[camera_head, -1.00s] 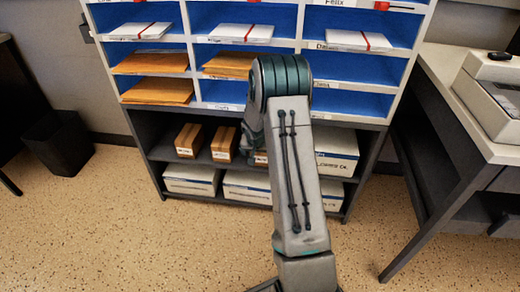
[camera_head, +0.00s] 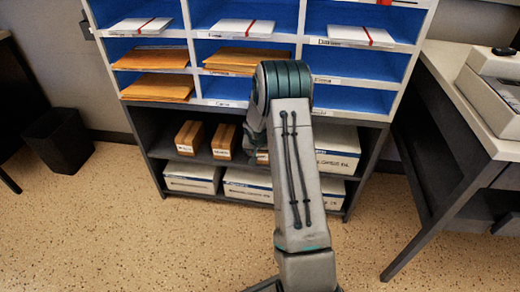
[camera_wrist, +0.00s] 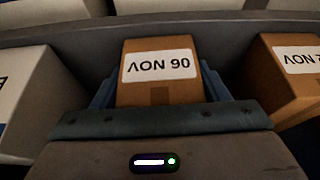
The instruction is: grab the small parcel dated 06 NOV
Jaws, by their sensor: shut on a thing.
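The small brown parcel with a white label reading 06 NOV (camera_wrist: 160,85) is upside down in the wrist view, at its centre. My gripper (camera_wrist: 158,92) has its blue fingers on both sides of this parcel and is shut on it. In the head view, my arm hides the gripper and most of a brown parcel (camera_head: 262,157) on the upper shelf of the dark cabinet. Another small parcel with a NOV label (camera_wrist: 292,68) is at the right of the wrist view; its number is cut off.
Two more brown parcels (camera_head: 188,138) (camera_head: 224,142) stand left of my arm in the head view. A white box (camera_head: 338,150) stands to the right, with more white boxes (camera_head: 192,177) below. Blue pigeonholes (camera_head: 345,98) are above. A desk (camera_head: 455,85) borders the right; open floor lies in front.

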